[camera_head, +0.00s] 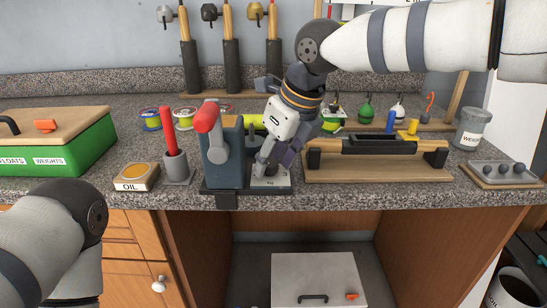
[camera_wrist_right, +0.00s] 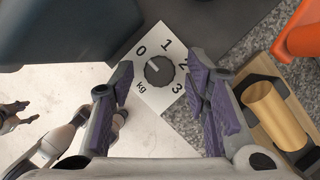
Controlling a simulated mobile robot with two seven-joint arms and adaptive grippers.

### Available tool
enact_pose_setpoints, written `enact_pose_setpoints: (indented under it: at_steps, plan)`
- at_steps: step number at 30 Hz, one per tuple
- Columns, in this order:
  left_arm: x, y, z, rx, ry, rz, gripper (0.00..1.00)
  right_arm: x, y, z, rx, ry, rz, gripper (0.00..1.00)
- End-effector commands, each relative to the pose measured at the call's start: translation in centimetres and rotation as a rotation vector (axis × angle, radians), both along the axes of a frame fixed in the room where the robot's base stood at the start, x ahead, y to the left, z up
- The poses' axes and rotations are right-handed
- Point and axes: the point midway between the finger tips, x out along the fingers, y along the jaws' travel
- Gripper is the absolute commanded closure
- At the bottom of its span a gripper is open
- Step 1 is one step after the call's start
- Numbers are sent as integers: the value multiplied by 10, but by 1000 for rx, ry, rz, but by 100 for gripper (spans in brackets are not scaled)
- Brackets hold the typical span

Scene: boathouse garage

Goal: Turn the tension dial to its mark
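The tension dial (camera_wrist_right: 158,70) is a round dark knob on a white plate (camera_wrist_right: 150,98) printed 0, 1, 2, 3 and kg. Its pale pointer line appears turned toward the 0 side. In the head view the plate (camera_head: 283,183) lies at the foot of a blue-grey device (camera_head: 216,150) with a red-knobbed lever. My right gripper (camera_wrist_right: 158,84) points down over the dial, its fingers apart on either side with a gap to the knob. In the head view the right gripper (camera_head: 268,172) hides the knob. My left gripper is outside the head view; a small gripper-like shape shows at the wrist view's left.
Left of the device stand a red-handled tool in a grey cup (camera_head: 178,168) and an oil tin (camera_head: 137,177). Right of the plate is a wooden stand (camera_head: 380,170) with a dark tool. The counter's front edge runs close below. A grey box (camera_head: 318,278) sits underneath.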

Motion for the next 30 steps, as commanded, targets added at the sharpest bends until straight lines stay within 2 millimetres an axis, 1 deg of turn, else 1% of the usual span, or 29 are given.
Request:
enact_pose_setpoints:
  at_steps: [6,8,11,15,18,21,25,30]
  plan:
    - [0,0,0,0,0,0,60,0,0,0,1,-1,0,56]
    - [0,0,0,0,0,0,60,-1,-1,4,2,-1,-1,56]
    - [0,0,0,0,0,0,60,-5,-5,20,2,-3,-1,56]
    - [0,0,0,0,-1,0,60,-15,-16,56,4,-5,-1,56]
    - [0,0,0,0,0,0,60,-22,-23,80,3,-5,-2,56]
    - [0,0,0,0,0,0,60,-27,-29,97,2,-2,-2,56]
    - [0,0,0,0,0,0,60,-32,-32,109,1,-1,0,56]
    - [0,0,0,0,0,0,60,-32,-33,111,1,1,0,56]
